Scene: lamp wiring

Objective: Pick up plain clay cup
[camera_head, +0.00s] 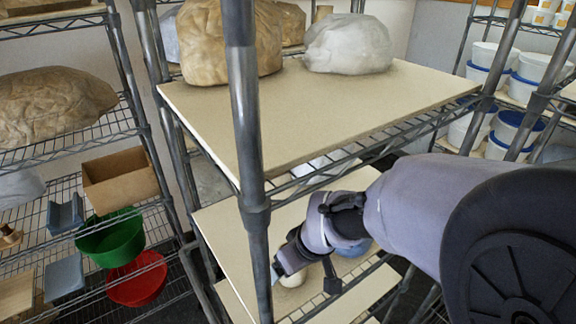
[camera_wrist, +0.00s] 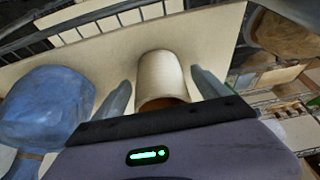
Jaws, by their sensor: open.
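A cream-coloured cup (camera_wrist: 160,78) with a brown end stands between the two fingers of my gripper (camera_wrist: 160,92) in the wrist view, with a gap on both sides. My gripper is open around it, and the fingers do not appear to touch it. In the head view my gripper (camera_head: 283,262) reaches in at the middle shelf, partly hidden by the shelf post. A pale rounded thing (camera_head: 294,277) shows just beside it, which looks like the cup. The cup's lower part in the wrist view is hidden by the gripper body.
A blue wrapped lump (camera_wrist: 45,105) sits close to the left finger. Wire shelf edges (camera_wrist: 95,22) run close by. A metal post (camera_head: 247,110) stands in front of the shelf. Wrapped lumps (camera_head: 347,44) sit on the upper board (camera_head: 330,110), whose front is clear.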

